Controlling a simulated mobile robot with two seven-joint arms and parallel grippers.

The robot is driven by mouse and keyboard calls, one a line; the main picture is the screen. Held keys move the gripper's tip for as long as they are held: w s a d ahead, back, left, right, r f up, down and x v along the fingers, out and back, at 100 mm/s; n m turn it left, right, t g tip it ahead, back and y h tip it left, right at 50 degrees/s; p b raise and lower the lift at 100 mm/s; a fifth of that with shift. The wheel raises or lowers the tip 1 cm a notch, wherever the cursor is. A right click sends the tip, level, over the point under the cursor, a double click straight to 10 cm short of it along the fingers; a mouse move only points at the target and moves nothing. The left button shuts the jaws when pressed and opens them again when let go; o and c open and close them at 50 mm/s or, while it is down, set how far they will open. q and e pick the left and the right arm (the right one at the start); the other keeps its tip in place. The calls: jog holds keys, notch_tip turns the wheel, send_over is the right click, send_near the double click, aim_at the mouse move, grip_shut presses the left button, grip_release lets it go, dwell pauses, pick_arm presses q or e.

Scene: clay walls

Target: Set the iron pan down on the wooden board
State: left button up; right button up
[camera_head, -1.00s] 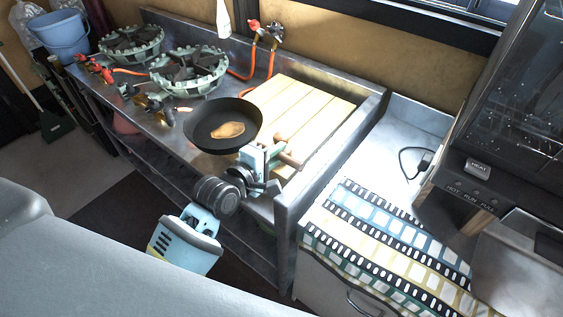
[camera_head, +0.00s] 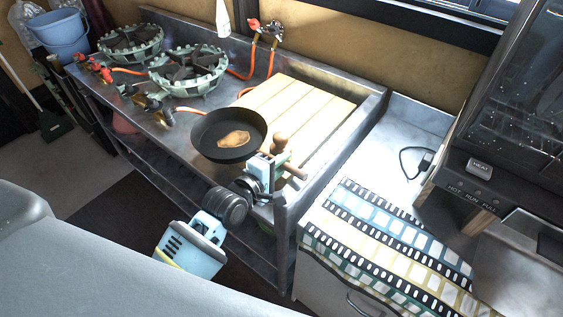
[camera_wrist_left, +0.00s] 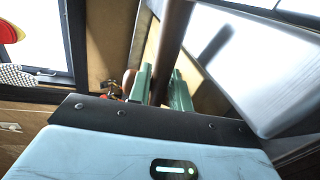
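The iron pan (camera_head: 210,146) is dark and round, looks about level, and has a flat brown piece of food (camera_head: 236,139) in it. In the head view it overlaps the near left part of the pale slatted wooden board (camera_head: 318,112); I cannot tell whether it touches the board or hangs just above. My left gripper (camera_head: 275,166) is shut on the pan's brown handle, at the board's near side. In the left wrist view the green fingers (camera_wrist_left: 162,88) stand either side of the handle (camera_wrist_left: 172,45). My right gripper is not in view.
A brown round-topped knob (camera_head: 281,139) stands close beside the gripper. Two gas burners (camera_head: 188,72) with orange hoses lie to the left on the metal counter. A raised metal edge (camera_head: 335,150) bounds the board on the right. The board's far part is clear.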

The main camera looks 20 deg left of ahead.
pick_arm(q)
jog(key=o, duration=0.4)
jog(key=shift+r, duration=0.3)
jog(key=v, duration=1.2)
jog(key=shift+f, duration=0.15)
jog(key=s+f+m+g+y, duration=0.1)
jog(key=s+f+m+g, duration=0.1)
jog(key=s+f+m, duration=0.3)
jog(key=s+f+m+g+y, duration=0.1)
jog(key=s+f+m+g, duration=0.1)
jog(key=s+f+m, duration=0.4)
jog(key=s+f+m+g+y, duration=0.1)
jog(key=s+f+m, duration=0.5)
jog(key=s+f, duration=0.7)
jog(key=shift+s+a+g, duration=0.1)
jog(key=shift+s+g, duration=0.7)
jog(key=shift+s, duration=0.5)
